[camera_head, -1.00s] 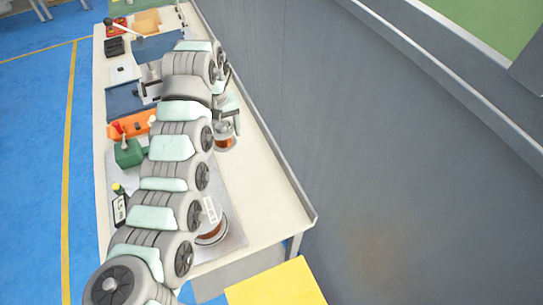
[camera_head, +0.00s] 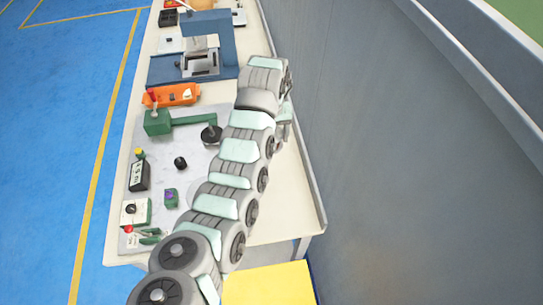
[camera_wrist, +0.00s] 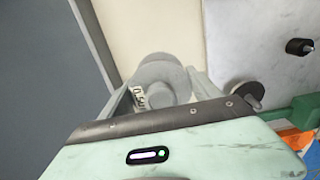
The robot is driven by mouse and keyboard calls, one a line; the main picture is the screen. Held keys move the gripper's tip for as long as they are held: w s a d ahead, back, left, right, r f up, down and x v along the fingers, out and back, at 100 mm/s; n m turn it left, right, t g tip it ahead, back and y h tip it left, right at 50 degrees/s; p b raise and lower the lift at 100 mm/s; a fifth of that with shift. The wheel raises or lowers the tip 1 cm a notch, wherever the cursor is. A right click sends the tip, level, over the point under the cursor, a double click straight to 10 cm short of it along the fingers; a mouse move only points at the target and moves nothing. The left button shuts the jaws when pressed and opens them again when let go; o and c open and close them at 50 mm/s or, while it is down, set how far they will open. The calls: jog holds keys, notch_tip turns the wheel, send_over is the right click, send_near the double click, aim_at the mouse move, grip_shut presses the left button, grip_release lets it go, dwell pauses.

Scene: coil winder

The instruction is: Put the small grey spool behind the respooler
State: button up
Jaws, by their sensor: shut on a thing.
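The small grey spool (camera_wrist: 168,75) with a white label is between my gripper's fingers (camera_wrist: 160,92) in the wrist view. My gripper is shut on it. In the head view my gripper (camera_head: 284,125) is over the bench strip by the grey wall, mostly hidden by my arm, and the spool is hard to make out. The respooler (camera_head: 145,165) is a grey plate with a green arm, a dark disc, knobs and small boxes. My arm hides its right part. In the wrist view the plate (camera_wrist: 250,40) is right of the spool.
The pale bench (camera_head: 290,190) shows a bare strip between plate and rim. A grey wall (camera_head: 370,150) stands right of the bench. An orange tool case (camera_head: 175,96) and a blue machine (camera_head: 225,50) are further back. A yellow surface (camera_head: 270,285) is in front.

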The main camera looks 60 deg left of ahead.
notch_tip(320, 180, down, 10)
jog(key=shift+r+b, duration=0.25)
jog(key=shift+b, duration=0.1)
jog(key=shift+w, duration=0.1)
jog(key=o, duration=1.6)
jog(key=shift+f, duration=0.15)
notch_tip(320, 180, up, 12)
jog(key=shift+r+p, duration=0.2)
jog(key=shift+p, duration=0.55)
